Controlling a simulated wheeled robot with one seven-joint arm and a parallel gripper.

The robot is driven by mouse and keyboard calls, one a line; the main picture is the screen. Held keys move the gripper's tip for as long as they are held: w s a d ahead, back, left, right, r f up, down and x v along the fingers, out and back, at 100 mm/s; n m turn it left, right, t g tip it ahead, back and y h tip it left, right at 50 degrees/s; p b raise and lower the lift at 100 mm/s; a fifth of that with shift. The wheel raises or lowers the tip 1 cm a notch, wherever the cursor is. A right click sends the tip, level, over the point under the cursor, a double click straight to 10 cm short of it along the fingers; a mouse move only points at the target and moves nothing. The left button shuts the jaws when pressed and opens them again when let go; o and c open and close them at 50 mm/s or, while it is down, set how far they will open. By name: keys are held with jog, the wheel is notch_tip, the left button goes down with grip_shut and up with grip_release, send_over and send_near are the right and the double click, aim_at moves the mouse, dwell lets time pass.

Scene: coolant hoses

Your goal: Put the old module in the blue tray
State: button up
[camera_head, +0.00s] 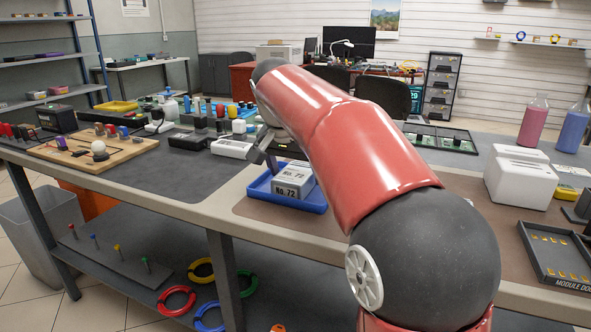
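A grey-white box-shaped module (293,187) marked "No. 72" is at the right part of the blue tray (259,190). It looks upright and inside the tray's rim, though I cannot tell if its base rests fully on the tray floor. My gripper (268,158) is just behind and left of the module, its fingers pointing down over the tray. My red arm hides part of the gripper and the area behind the module. I cannot tell whether the fingers touch the module or how far apart they are.
A black module dock (562,262) is at the right edge of the bench. A white toaster-like device (520,180) and pink (533,120) and blue (573,128) bottles stand behind it. A white box (231,148) and a wooden board (92,150) lie to the left.

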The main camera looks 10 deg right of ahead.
jog(key=shift+r, duration=0.3)
jog(key=p+v, duration=0.2)
jog(key=v, duration=0.9)
jog(key=shift+r, duration=0.35)
jog(key=shift+s, duration=0.15)
